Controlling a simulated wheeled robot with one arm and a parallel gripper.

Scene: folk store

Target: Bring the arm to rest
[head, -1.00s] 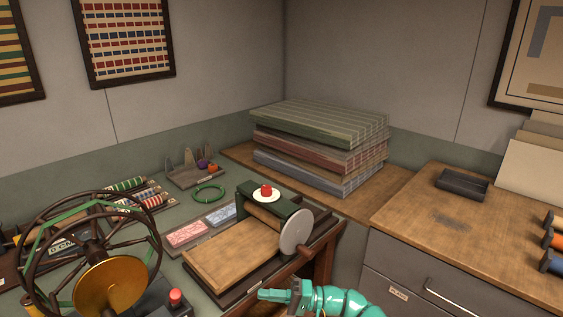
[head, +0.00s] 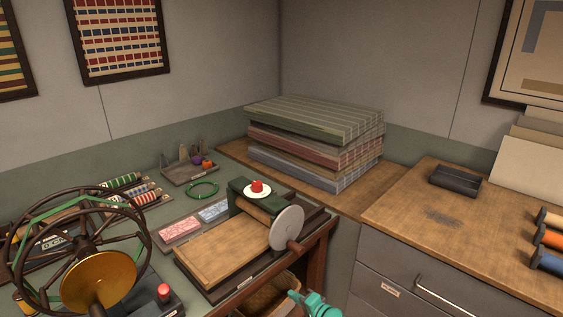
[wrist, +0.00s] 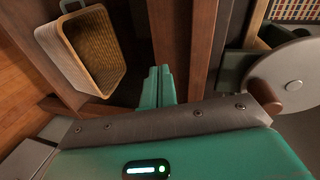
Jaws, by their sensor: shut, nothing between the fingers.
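My gripper (head: 297,296) is teal and shows only in part at the bottom edge of the head view, in front of the bench's front edge. Its fingers (wrist: 157,85) point forward in the wrist view, close together with nothing between them. The rest of my arm is out of the head view. A woven basket (wrist: 100,45) sits low to the left of the fingers in the wrist view. A dark brown wooden post (wrist: 171,40) stands beyond the fingertips; I cannot tell the gap.
A roller press with a grey disc (head: 287,228) and wooden bed (head: 220,250) stands on the bench, just behind my gripper. A spoked wheel (head: 100,282) is at the left. A drawer cabinet (head: 425,280) is at the right. Folded cloth stacks (head: 315,145) lie behind.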

